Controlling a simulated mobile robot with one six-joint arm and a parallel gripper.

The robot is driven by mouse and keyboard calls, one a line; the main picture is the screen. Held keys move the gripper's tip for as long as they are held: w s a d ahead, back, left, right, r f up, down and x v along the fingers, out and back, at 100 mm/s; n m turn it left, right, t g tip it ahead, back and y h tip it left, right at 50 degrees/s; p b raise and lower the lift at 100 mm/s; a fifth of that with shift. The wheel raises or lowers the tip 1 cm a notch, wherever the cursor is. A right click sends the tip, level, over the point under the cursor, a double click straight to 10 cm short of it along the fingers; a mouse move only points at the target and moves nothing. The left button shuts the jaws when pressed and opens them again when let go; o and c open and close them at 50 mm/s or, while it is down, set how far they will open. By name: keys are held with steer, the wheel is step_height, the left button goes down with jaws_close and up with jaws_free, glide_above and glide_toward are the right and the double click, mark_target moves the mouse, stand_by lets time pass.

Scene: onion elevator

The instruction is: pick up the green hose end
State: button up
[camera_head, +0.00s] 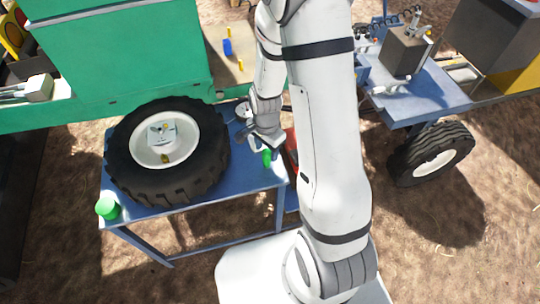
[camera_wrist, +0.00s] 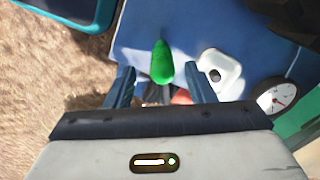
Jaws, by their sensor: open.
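The green hose end (camera_wrist: 162,62) is a rounded, tapered piece in the middle of the wrist view, over the blue table (camera_wrist: 135,40). A dark part lies at its near end. My gripper (camera_wrist: 160,72) is open, with one finger to the left of the green hose end and one to its right. Gaps show on both sides, so neither finger appears to touch it. In the head view the green hose end (camera_head: 267,158) shows just below my gripper (camera_head: 262,146), near the table's right end. The fingers are partly hidden there.
A large black tyre (camera_head: 180,185) with a white hub fills much of the table. A green can (camera_head: 107,208) stands at the left corner. A white piece (camera_wrist: 221,70), a round dial (camera_wrist: 276,98) and something red (camera_wrist: 182,97) lie close to my gripper. A green machine (camera_head: 130,60) stands behind.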

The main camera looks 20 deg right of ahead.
steer(key=shift+w+f, duration=0.15)
steer(key=shift+f, duration=2.25)
steer(key=shift+c, duration=0.6)
jaws_close()
steer(key=shift+r, duration=0.1)
step_height(320, 180, up, 10)
steer(key=shift+f, duration=0.1)
